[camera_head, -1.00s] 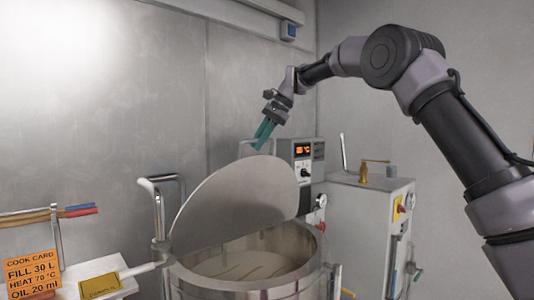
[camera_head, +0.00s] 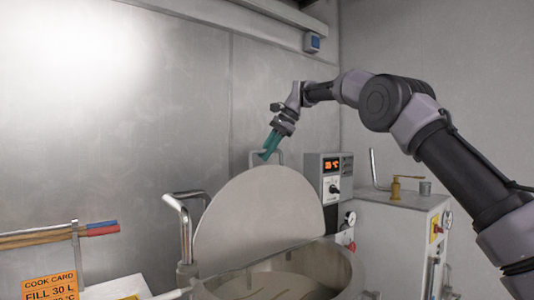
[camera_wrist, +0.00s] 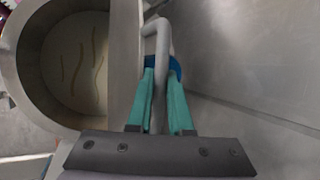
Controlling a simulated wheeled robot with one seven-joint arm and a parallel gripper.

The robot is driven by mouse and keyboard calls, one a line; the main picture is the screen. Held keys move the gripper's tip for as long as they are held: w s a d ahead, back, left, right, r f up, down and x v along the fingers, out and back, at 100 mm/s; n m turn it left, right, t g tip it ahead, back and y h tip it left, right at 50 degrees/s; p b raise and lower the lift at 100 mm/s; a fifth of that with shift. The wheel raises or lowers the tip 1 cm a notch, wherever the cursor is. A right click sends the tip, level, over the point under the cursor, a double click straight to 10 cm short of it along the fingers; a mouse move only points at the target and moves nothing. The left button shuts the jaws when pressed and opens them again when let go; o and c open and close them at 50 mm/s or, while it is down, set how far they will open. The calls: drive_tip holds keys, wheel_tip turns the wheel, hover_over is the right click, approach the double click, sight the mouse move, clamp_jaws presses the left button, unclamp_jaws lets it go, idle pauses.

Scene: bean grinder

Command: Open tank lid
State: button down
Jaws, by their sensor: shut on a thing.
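The tank (camera_head: 345,268) stands at the bottom centre of the head view, its mouth open and pale contents with a few brown streaks inside. Its round metal lid (camera_head: 258,215) is tilted up steeply at the tank's back. My gripper (camera_head: 268,153) is at the lid's top edge, its teal fingers shut on the lid handle (camera_head: 281,158). In the wrist view, the handle's grey bar (camera_wrist: 160,50) runs between the two teal fingers (camera_wrist: 161,95). The lid shows edge-on there, with the open tank (camera_wrist: 35,60) to its left.
A control box (camera_head: 331,180) with an orange display stands right of the lid. A metal cabinet (camera_head: 390,240) with a brass valve is farther right. A bent metal pipe (camera_head: 184,225) rises left of the lid. An orange cook card (camera_head: 50,285) is at lower left. The wall is close behind.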

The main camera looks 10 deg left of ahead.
drive_tip(key=c, duration=0.8)
unclamp_jaws()
drive_tip(key=shift+c, duration=0.2)
drive_tip(key=v, duration=1)
drive_tip(key=shift+d+r, duration=0.2)
drive_tip(key=shift+r, duration=0.1)
